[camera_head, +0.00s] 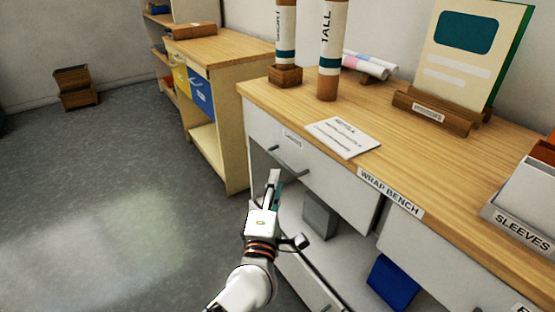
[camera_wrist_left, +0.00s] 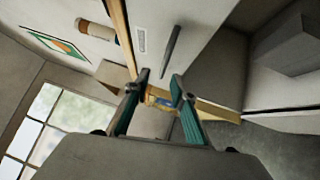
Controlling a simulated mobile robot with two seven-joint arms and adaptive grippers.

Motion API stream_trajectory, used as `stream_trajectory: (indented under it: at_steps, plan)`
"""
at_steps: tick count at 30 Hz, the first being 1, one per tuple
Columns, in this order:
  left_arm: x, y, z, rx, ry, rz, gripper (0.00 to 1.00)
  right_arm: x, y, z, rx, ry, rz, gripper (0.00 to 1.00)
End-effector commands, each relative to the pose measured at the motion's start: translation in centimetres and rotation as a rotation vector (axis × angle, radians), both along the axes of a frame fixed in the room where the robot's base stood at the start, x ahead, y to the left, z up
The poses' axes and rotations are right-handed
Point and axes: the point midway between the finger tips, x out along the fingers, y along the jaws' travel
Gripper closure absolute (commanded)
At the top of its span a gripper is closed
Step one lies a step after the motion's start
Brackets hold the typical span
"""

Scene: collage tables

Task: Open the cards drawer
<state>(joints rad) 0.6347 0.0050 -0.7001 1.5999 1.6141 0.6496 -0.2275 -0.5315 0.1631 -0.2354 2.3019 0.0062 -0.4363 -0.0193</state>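The cards drawer (camera_head: 318,178) is a white front under the wooden top of the wrap bench, with a small label (camera_head: 292,137) and a dark bar handle (camera_head: 289,161). It looks closed, about flush with the bench edge. My left gripper (camera_head: 275,178) is in front of the drawer, just below the handle's left end in the head view. In the left wrist view its teal fingers (camera_wrist_left: 160,84) are apart with nothing gripped between them. The handle (camera_wrist_left: 172,50) shows beyond the fingertips, apart from them. My right gripper is out of view.
A grey box (camera_head: 319,215) sits on the shelf below. Floor (camera_head: 100,200) to the left is clear.

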Motion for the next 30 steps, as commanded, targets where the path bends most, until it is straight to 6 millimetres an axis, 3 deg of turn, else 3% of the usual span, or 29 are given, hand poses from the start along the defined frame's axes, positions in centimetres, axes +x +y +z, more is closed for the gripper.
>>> stream_trajectory:
  at_steps: [2,8,21,30]
  plan:
    - [0.4,-0.4,-1.1,-0.025,0.024,-0.002,0.75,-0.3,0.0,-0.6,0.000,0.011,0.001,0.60]
    - [1.9,-0.7,-0.7,-0.039,0.030,-0.001,0.75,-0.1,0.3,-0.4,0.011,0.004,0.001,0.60]
    - [7.5,-1.5,-0.2,-0.036,0.031,-0.001,0.75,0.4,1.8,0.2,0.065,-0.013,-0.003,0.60]
    - [8.3,-1.6,0.3,-0.036,0.027,-0.001,0.75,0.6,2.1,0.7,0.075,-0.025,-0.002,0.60]
